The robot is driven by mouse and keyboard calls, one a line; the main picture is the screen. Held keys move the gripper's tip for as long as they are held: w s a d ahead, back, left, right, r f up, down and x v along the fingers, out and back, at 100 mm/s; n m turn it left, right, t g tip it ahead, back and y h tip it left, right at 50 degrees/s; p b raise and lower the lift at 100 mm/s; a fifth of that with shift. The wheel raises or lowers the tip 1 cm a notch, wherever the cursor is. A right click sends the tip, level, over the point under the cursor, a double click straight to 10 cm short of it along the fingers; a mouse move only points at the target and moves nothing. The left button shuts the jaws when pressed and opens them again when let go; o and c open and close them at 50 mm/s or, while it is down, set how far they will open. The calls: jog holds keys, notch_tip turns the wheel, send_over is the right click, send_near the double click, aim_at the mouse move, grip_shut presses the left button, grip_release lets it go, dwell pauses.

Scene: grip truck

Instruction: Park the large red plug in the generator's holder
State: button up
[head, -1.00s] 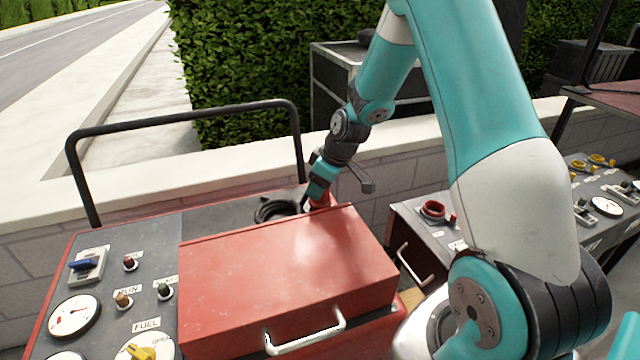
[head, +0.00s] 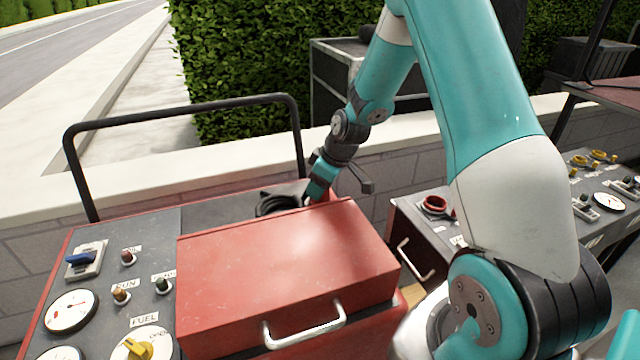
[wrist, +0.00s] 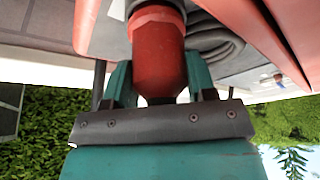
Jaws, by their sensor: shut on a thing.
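The large red plug (wrist: 158,60) shows in the wrist view between the two teal fingers of my gripper (wrist: 158,82), which is shut on it. The plug's far end meets a pale ring-shaped part at the top of the wrist view; I cannot tell whether it is seated in the holder. In the head view my gripper (head: 318,190) is low behind the red box of the generator (head: 285,270), and the box hides most of the plug. A coiled black cable (head: 280,203) lies just left of the gripper.
A black tube rail (head: 180,112) rises at the generator's back left. A second panel (head: 425,225) with a red ring socket (head: 435,204) stands to the right. A low wall (head: 400,130) and a hedge (head: 240,70) are behind.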

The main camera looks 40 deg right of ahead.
jog(key=shift+f, duration=0.3)
jog(key=o, duration=1.5)
jog(key=shift+r, duration=0.1)
jog(key=shift+r+p, duration=1.85)
jog(key=shift+r, duration=0.65)
